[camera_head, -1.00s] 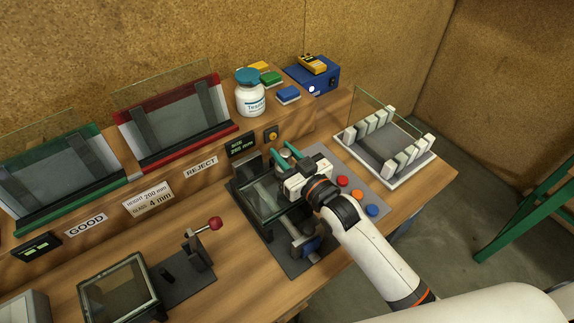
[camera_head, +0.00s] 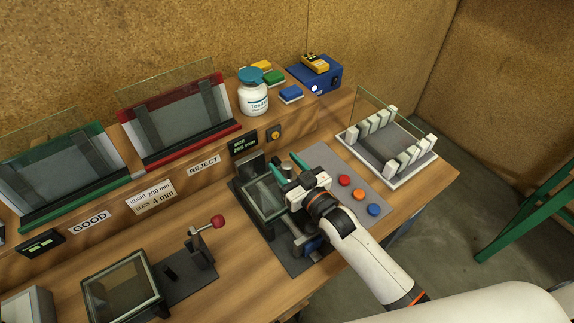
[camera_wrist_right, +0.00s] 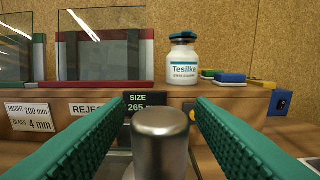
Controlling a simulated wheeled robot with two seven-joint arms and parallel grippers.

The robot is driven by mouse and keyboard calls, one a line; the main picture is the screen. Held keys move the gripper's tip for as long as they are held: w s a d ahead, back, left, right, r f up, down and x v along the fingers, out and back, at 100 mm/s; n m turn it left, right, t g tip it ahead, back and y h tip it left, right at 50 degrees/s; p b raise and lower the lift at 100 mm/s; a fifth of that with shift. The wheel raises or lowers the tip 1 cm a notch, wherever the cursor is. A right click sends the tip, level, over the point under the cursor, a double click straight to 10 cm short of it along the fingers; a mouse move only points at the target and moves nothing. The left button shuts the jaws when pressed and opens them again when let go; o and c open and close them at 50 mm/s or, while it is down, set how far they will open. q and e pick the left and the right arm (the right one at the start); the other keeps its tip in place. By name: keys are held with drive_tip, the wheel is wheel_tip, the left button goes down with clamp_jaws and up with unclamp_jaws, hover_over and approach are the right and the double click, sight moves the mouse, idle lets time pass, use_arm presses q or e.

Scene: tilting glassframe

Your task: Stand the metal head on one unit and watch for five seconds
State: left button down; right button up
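The metal head, a plain grey metal cylinder with a rounded top (camera_wrist_right: 160,140), stands upright between the green fingers of my right gripper (camera_wrist_right: 160,105) in the wrist view. Gaps show on both sides of it, so the gripper is open around it. In the head view the right gripper (camera_head: 288,167) is over a glass unit in a dark frame (camera_head: 263,197) in the middle station. What the head's base rests on is hidden. Another framed glass unit (camera_head: 120,289) lies at the lower left. My left gripper is not in view.
A size display (camera_wrist_right: 146,100) reads 265. A white slotted rack (camera_head: 388,158) with glass stands at the right. Red, orange and blue buttons (camera_head: 359,195) are beside the gripper. A red-knobbed lever (camera_head: 217,222) stands at the left. A bottle (camera_head: 253,96) is on the ledge behind.

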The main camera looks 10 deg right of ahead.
drive_tip(key=shift+s+r, duration=0.1)
drive_tip(key=b+v, duration=0.2)
drive_tip(key=v, duration=1)
drive_tip(key=shift+b, duration=0.35)
